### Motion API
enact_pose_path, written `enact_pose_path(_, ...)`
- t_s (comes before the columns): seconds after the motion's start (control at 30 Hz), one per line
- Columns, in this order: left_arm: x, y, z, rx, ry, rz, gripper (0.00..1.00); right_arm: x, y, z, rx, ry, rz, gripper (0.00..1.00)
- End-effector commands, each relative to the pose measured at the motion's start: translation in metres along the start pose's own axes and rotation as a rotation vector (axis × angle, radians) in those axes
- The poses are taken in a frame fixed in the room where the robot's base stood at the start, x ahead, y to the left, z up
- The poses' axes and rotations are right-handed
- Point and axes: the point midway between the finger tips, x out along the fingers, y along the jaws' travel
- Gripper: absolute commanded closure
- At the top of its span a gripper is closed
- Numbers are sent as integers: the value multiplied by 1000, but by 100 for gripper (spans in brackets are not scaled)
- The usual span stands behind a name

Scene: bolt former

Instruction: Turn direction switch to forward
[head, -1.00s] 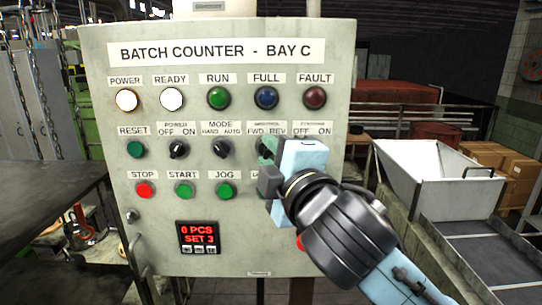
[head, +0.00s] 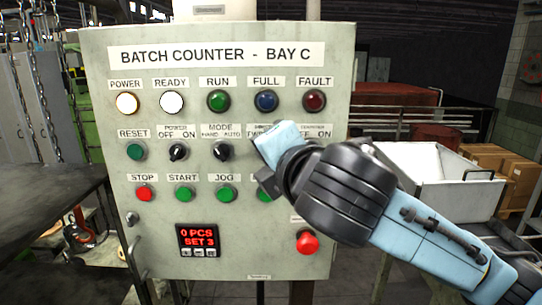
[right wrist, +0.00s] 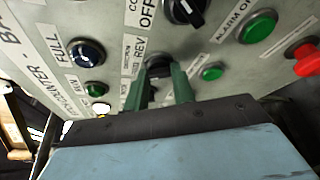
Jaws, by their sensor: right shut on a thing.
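The direction switch is a black rotary knob (right wrist: 158,62) seen in the right wrist view, beside a label reading DIRECTION and REV. My right gripper (right wrist: 163,75) has its two green fingers on either side of this knob and is shut on it. Which way the knob points cannot be told, as the fingers cover its sides. In the head view my right gripper (head: 266,160) is at the panel's middle row, right of the MODE switch (head: 222,150), and it hides the direction switch. My left gripper is not in view.
The grey BATCH COUNTER panel (head: 200,120) carries lamps, buttons and other switches close around the gripper. A red mushroom button (head: 307,243) sticks out at lower right. Another black switch (right wrist: 186,10) is near the fingers. A white hopper (head: 440,185) stands to the right.

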Motion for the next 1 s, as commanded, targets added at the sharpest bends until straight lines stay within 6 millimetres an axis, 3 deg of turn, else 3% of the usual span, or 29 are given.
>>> enact_pose_path(0.5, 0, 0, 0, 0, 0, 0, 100, 0, 0, 0, -21, 0, -9, 98)
enact_pose_path(0.53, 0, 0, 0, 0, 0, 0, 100, 0, 0, 0, -21, 0, -9, 74)
enact_pose_path(0.7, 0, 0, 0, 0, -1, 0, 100, 0, 0, 0, -20, 0, -9, 53)
enact_pose_path(1.0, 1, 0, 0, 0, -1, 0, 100, -2, 0, 0, -20, 0, -8, 53)
